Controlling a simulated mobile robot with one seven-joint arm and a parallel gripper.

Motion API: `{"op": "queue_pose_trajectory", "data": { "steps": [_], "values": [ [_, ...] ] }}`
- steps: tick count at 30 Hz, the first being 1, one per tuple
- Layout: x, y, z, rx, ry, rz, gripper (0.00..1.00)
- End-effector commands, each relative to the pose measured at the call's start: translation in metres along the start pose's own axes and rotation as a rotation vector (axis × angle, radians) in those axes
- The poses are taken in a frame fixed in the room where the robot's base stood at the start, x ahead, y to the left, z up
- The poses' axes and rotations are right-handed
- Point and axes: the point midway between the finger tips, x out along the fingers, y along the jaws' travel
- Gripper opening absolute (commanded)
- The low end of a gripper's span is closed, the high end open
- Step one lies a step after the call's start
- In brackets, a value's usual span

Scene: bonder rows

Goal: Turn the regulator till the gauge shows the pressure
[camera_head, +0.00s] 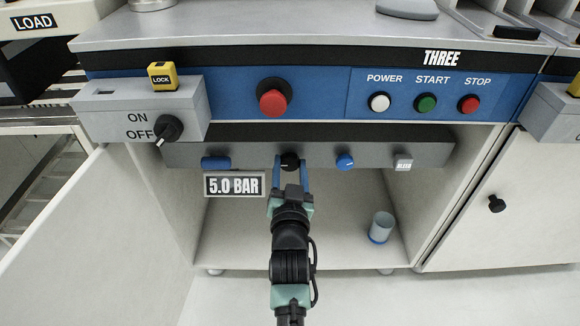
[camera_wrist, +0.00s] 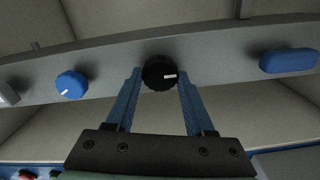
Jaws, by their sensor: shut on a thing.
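The black round regulator knob (camera_head: 290,160) is on the grey panel under the blue front of bench THREE. It also shows in the wrist view (camera_wrist: 158,73), where its white mark points to the right. My gripper (camera_head: 290,168) has one blue finger on each side of the knob and is shut on it; both fingers show in the wrist view (camera_wrist: 159,85). A plate reading "5.0 BAR" (camera_head: 234,185) hangs below the panel, left of the knob. I cannot make out a gauge dial or needle in either view.
The ON/OFF switch (camera_head: 169,128) and red button (camera_head: 272,102) sit above. An open door (camera_head: 95,240) is at left.

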Motion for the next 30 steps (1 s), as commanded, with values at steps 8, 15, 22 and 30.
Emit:
{"op": "queue_pose_trajectory", "data": {
  "steps": [8,15,22,30],
  "values": [
    [-0.0002,-0.0002,-0.0004,-0.029,0.0,0.0,0.0],
    [-0.0003,-0.0012,-0.001,-0.154,-0.001,-0.001,0.0],
    [-0.0003,-0.0017,-0.0007,-0.33,0.0,-0.001,0.0],
    [-0.0003,-0.0021,0.0005,-0.51,-0.001,0.0,0.0]
  ]
}}
